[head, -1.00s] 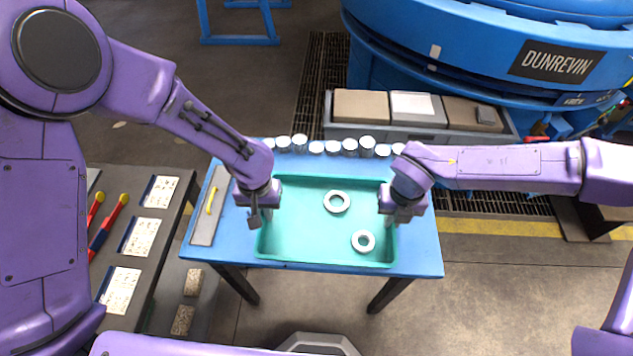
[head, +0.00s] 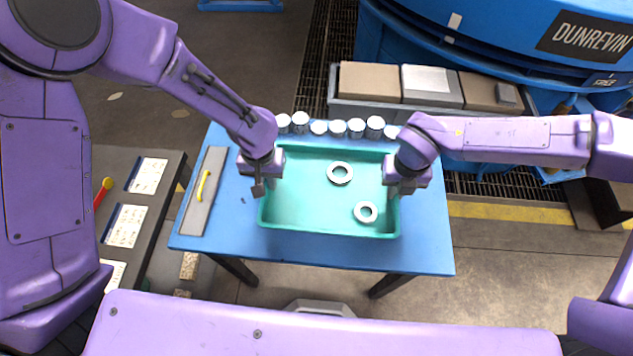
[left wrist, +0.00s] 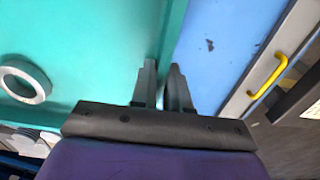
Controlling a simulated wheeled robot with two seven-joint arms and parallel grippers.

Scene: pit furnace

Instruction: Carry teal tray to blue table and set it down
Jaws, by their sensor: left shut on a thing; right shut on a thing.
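The teal tray (head: 300,222) is over the blue table (head: 420,258), with two pale rings, an upper one (head: 340,173) and a lower one (head: 366,212), lying inside it. Whether the tray touches the tabletop cannot be told. My left gripper (head: 260,190) is shut on the tray's left wall; in the left wrist view its fingers (left wrist: 163,85) straddle the teal rim. My right gripper (head: 393,195) is at the tray's right wall and shut on it, its fingertips mostly hidden by the wrist.
Several white-topped cylinders (head: 338,128) stand along the table's back edge. A grey plate with a yellow handle (head: 203,185) lies at the table's left. A dark bench with cards (head: 125,225) is left of the table. A grey box bin (head: 425,115) and the blue furnace (head: 480,50) are behind.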

